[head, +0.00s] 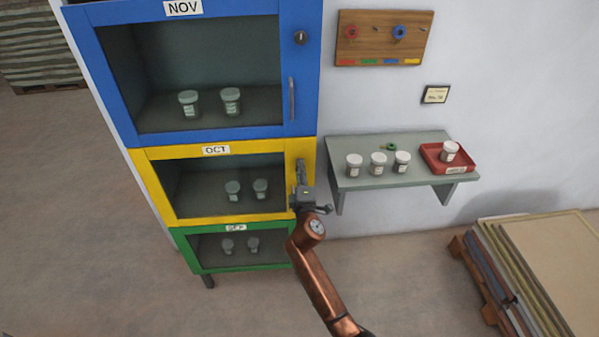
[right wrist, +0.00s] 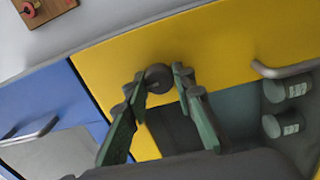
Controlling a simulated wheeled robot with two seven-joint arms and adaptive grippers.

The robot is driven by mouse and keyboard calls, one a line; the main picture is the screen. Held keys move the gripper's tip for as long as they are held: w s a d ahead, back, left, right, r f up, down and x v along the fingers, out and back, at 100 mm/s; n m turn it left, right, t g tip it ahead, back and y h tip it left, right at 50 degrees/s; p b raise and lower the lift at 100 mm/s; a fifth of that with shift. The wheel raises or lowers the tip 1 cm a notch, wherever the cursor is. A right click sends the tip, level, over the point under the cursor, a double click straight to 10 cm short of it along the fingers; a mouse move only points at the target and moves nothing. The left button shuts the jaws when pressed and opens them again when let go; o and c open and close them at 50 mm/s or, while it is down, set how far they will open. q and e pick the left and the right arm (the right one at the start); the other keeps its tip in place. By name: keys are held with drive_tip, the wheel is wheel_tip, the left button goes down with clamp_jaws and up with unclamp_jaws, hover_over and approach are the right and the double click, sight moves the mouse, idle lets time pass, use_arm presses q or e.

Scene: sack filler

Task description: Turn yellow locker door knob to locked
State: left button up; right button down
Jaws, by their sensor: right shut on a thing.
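The yellow locker door (head: 240,148) is the middle one of a stack, labelled OCT, and looks closed. Its dark round knob (right wrist: 158,75) shows in the right wrist view on the yellow frame. My right gripper (right wrist: 160,82) is shut on the knob, with one green-padded finger on each side. In the head view my right gripper (head: 301,172) reaches up to the right edge of the yellow door and hides the knob there. The knob's turned position cannot be read. My left gripper is not in view.
A blue locker door (head: 300,90) is above and a green one (head: 215,267) below. On the right, a wall shelf (head: 350,183) holds several white jars and a red tray (head: 432,160). A wooden key board (head: 385,35) hangs above. Stacked panels (head: 540,260) stand at the lower right.

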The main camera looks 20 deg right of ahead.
drive_tip(key=shift+m, duration=0.7)
drive_tip(key=c, duration=1.6)
unclamp_jaws()
drive_tip(key=v, duration=1.2)
